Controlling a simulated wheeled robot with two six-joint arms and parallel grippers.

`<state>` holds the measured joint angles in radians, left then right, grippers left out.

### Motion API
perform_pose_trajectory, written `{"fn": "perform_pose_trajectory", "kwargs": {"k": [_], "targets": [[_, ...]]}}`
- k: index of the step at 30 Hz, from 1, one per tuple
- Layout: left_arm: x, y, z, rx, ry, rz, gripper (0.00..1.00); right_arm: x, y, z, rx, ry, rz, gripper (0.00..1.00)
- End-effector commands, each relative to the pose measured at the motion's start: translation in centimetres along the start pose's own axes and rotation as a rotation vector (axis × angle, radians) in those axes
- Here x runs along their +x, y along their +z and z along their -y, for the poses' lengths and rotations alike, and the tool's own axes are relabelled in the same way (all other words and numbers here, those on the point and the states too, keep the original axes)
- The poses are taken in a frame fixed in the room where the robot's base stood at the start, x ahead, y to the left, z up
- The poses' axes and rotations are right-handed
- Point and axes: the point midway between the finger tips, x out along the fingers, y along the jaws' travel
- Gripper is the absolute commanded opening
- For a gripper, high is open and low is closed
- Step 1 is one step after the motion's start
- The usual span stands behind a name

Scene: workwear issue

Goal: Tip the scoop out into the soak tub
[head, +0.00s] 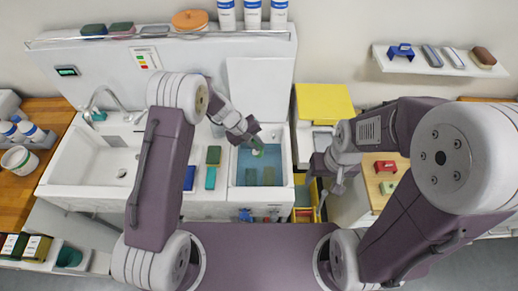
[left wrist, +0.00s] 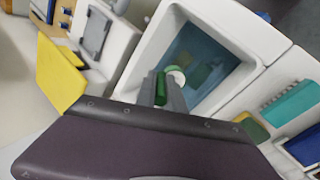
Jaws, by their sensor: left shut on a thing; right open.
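The soak tub (head: 289,172) is a white basin with blue liquid, right of centre in the head view; its white wall also shows in the left wrist view (left wrist: 148,58). Several dull green blocks (head: 268,176) lie in it. My left gripper (head: 256,147) is above the tub's far part, shut on the green scoop (head: 259,153). In the left wrist view the scoop's green handle (left wrist: 161,88) sits between the fingers, with a pale round part (left wrist: 177,76) beyond. The scoop's contents cannot be made out. My right gripper (head: 327,180) is open and empty, right of the tub.
A sink with a tap (head: 105,105) lies to the left. Green and teal blocks (head: 211,177) rest on the counter left of the tub. A yellow panel (head: 324,103) stands behind right. Red items (head: 385,166) sit on a wooden top at the right.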

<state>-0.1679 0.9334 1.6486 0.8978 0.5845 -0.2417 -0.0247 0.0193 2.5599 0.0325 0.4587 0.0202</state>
Motion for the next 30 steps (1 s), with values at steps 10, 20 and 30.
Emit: {"fn": "perform_pose_trajectory", "kwargs": {"k": [10,20,30], "targets": [[0.4,-0.3,1.1,0.0,0.116,0.019,0.0,5.0,0.5,-0.1,0.0,0.0,0.0,0.61],[0.4,-0.5,2.3,-0.003,0.261,0.048,0.0,9.0,0.9,-0.2,0.0,0.0,0.0,0.61],[0.3,-0.8,3.8,-0.003,0.47,0.089,0.0,13.2,1.4,-0.3,0.0,0.0,0.0,0.61]]}}
